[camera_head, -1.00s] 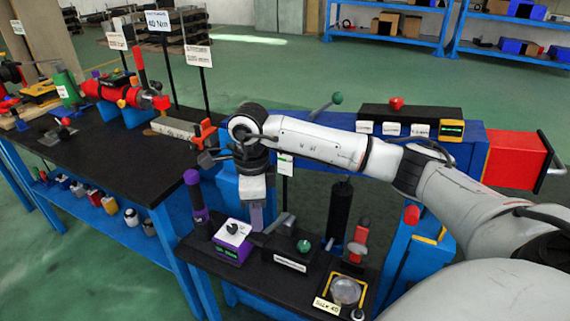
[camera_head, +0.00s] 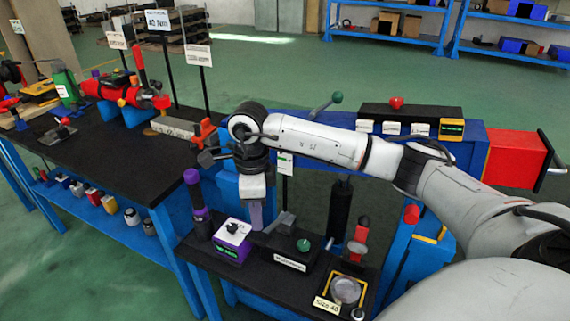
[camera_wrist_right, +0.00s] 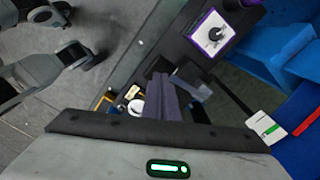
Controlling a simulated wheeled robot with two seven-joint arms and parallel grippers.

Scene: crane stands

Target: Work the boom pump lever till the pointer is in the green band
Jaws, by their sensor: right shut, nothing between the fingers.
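My right gripper (camera_head: 257,226) points down with its fingers shut and empty, above the low black bench. In the right wrist view its purple-grey fingers (camera_wrist_right: 166,98) lie together. A grey lever-like bar (camera_head: 281,222) slants up beside the fingertips, by a black box with a green knob (camera_head: 304,244); I cannot tell if they touch. Another lever with a green ball (camera_head: 337,98) rises behind my arm, by the blue boom (camera_head: 470,147). I cannot tell which is the pump lever. A white plate with a green mark (camera_head: 285,164) shows behind; its pointer is too small to read. My left gripper is out of view.
A purple box with a white top (camera_head: 233,238) stands close left of the fingers. A dark post with purple bands (camera_head: 196,195) stands further left. A round dish (camera_head: 347,290) and a red-handled part (camera_head: 361,236) are to the right.

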